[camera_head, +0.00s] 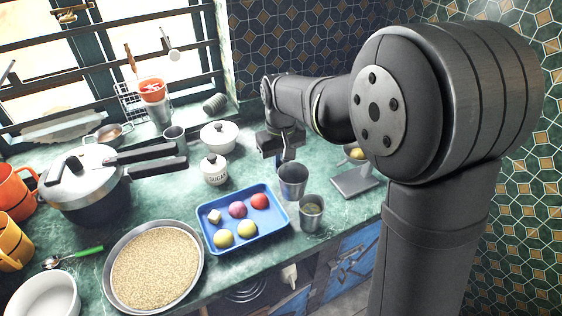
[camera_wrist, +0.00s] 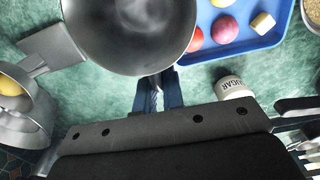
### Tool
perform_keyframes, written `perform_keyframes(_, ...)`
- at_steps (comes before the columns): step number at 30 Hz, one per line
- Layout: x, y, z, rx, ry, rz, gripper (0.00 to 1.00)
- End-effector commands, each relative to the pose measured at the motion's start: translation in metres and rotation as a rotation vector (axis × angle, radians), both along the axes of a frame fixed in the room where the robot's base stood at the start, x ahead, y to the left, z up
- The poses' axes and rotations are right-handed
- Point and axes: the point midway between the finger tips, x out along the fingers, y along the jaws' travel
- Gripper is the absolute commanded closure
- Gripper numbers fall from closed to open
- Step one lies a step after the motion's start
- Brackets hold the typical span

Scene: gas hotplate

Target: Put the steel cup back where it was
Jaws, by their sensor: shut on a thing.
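The steel cup (camera_head: 293,182) is in my gripper (camera_head: 287,157), to the right of the blue tray. In the wrist view the cup (camera_wrist: 130,35) looms large at the top, and my gripper (camera_wrist: 160,88) is shut on its near rim. The cup looks upright, and its inside looks empty. I cannot tell whether its base touches the counter. A second steel cup (camera_head: 311,214), with something greenish in it, stands just in front of the held cup and shows no clear part in the wrist view.
The blue tray (camera_head: 276,226) with fruit is close on the left. A grey scale plate (camera_head: 356,181) is on the right. The sugar jar (camera_head: 215,170), white pot (camera_head: 218,137) and pressure cooker (camera_head: 82,187) stand further left. Free green counter lies between jar and cup.

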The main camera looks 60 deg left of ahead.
Motion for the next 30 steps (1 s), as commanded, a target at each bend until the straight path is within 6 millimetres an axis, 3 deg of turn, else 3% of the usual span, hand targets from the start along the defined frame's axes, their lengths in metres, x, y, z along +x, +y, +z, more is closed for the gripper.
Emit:
perform_keyframes(4,0.014,0.007,0.006,0.004,0.0,-0.001,1.0)
perform_keyframes(9,0.055,0.023,0.023,0.008,0.0,0.008,1.0)
perform_keyframes(14,0.078,0.029,0.027,0.007,0.001,0.016,1.0)
perform_keyframes(17,0.08,0.029,0.01,0.003,0.003,0.019,1.0)
perform_keyframes(27,0.079,0.028,-0.078,0.004,0.002,0.019,1.0)
perform_keyframes(30,0.079,0.029,-0.094,0.006,0.002,0.019,1.0)
